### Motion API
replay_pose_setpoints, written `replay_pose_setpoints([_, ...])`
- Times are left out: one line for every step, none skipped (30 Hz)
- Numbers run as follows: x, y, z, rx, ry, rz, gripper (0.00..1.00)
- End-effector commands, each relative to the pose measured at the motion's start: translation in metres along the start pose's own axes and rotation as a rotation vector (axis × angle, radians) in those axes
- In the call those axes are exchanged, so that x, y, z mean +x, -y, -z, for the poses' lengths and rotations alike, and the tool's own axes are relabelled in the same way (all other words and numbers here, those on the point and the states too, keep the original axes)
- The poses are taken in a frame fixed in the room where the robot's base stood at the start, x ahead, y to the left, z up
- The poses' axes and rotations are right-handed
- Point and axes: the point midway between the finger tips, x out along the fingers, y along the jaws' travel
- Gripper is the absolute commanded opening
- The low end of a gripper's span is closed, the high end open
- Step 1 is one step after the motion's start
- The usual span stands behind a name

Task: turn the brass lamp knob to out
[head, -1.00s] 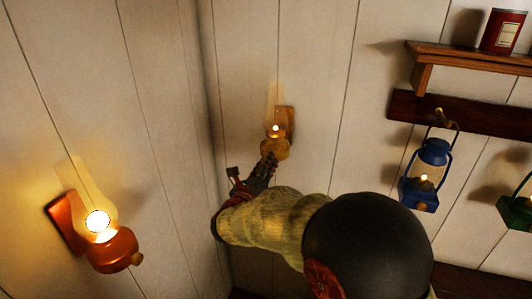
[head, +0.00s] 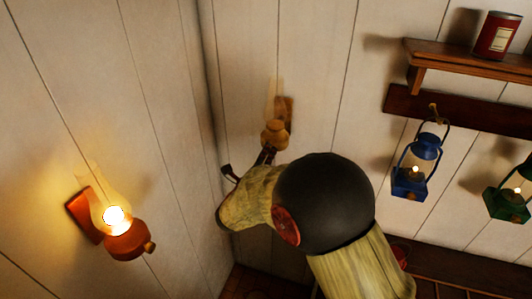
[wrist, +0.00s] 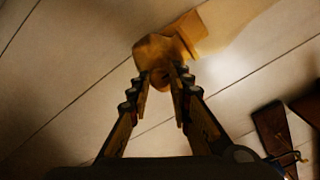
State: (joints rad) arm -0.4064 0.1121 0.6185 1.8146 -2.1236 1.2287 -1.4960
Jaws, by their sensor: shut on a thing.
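The brass lamp (head: 274,134) is mounted on the back wall near the corner, and its glass chimney shows no flame. In the wrist view the lamp's round brass body (wrist: 154,48) is straight ahead. My gripper (wrist: 162,80) has its two fingers on either side of the small brass lamp knob (wrist: 160,78), shut on it. The fingers partly hide the knob. In the head view my gripper (head: 266,156) reaches up to the lamp from below, mostly hidden behind my arm.
A copper lamp (head: 126,243) burns on the left wall. A blue lantern (head: 410,180) and a green lantern (head: 507,204) hang lit at the right. Above them is a wooden shelf (head: 450,58) with a red tin (head: 496,36). The wall between is bare.

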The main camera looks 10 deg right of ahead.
Motion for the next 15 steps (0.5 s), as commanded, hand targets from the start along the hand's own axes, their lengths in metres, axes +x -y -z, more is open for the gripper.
replay_pose_setpoints([-0.0005,-0.0026,0.0028,-0.005,-0.003,-0.004,0.00])
replay_pose_setpoints([-0.0005,-0.0027,0.0029,-0.005,-0.003,-0.004,0.00])
replay_pose_setpoints([-0.0005,-0.0027,0.0029,-0.004,-0.003,-0.004,0.00])
replay_pose_setpoints([-0.0005,-0.0027,0.0029,-0.004,-0.003,-0.004,0.00])
replay_pose_setpoints([-0.0005,-0.0028,0.0029,-0.004,-0.003,-0.004,0.00])
replay_pose_setpoints([-0.0005,-0.0028,0.0029,-0.004,-0.003,-0.004,0.00])
replay_pose_setpoints([-0.0005,-0.0027,0.0029,-0.004,-0.003,-0.004,0.00])
replay_pose_setpoints([-0.0005,-0.0027,0.0029,-0.004,-0.003,-0.004,0.00])
replay_pose_setpoints([-0.0005,-0.0027,0.0028,-0.004,-0.003,-0.004,0.22])
replay_pose_setpoints([-0.0005,-0.0027,0.0028,-0.004,-0.003,-0.004,0.23])
replay_pose_setpoints([-0.0005,-0.0026,0.0027,-0.004,-0.003,-0.004,0.25])
replay_pose_setpoints([-0.0004,-0.0024,0.0024,-0.003,-0.003,-0.004,0.28])
replay_pose_setpoints([-0.0004,-0.0022,0.0022,-0.003,-0.002,-0.004,0.29])
replay_pose_setpoints([-0.0003,-0.0020,0.0019,-0.003,-0.002,-0.003,0.31])
replay_pose_setpoints([-0.0003,-0.0017,0.0017,-0.002,-0.002,-0.003,0.33])
